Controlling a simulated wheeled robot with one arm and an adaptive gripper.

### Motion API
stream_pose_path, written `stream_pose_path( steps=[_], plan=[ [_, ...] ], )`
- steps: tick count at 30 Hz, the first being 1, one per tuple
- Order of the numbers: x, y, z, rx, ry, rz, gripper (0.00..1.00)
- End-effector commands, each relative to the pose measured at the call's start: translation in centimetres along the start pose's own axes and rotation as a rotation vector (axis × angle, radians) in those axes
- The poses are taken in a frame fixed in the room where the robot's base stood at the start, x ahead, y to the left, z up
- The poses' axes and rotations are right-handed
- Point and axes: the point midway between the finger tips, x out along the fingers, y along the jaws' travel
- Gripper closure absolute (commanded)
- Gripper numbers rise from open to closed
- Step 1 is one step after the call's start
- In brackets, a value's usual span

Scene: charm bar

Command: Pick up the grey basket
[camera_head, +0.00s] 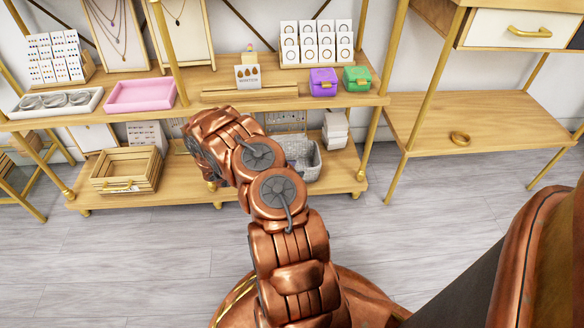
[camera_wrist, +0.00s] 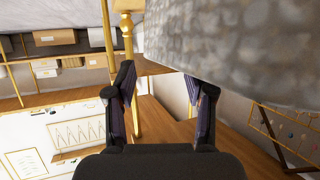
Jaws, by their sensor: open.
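The grey basket (camera_head: 305,160) sits on the lower wooden shelf, to the right of my arm, which hides its left part. In the wrist view a grey, textured surface, which looks like the basket (camera_wrist: 245,45), fills the upper right, very close to the camera. My gripper (camera_wrist: 158,82) is open, with its two dark fingers apart. The basket's surface lies above and beside the right finger. I see nothing held between the fingers, and I cannot tell whether the right finger touches the basket. In the head view my arm hides the fingers.
A wooden crate (camera_head: 128,172) stands left on the lower shelf, and white boxes (camera_head: 335,128) stand right of the basket. The upper shelf holds a pink tray (camera_head: 140,95), a purple box (camera_head: 323,82) and a green box (camera_head: 357,78). Gold posts (camera_head: 369,140) frame the shelves.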

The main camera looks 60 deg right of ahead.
Motion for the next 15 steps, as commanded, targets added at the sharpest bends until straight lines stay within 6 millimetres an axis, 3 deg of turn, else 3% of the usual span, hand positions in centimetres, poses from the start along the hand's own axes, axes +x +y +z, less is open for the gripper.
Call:
stream_pose_path(
  steps=[6,15],
  plan=[
    [2.0,-0.1,0.2,0.001,0.000,0.001,0.46],
    [2.6,-0.1,0.1,0.000,-0.001,0.000,0.46]
  ],
)
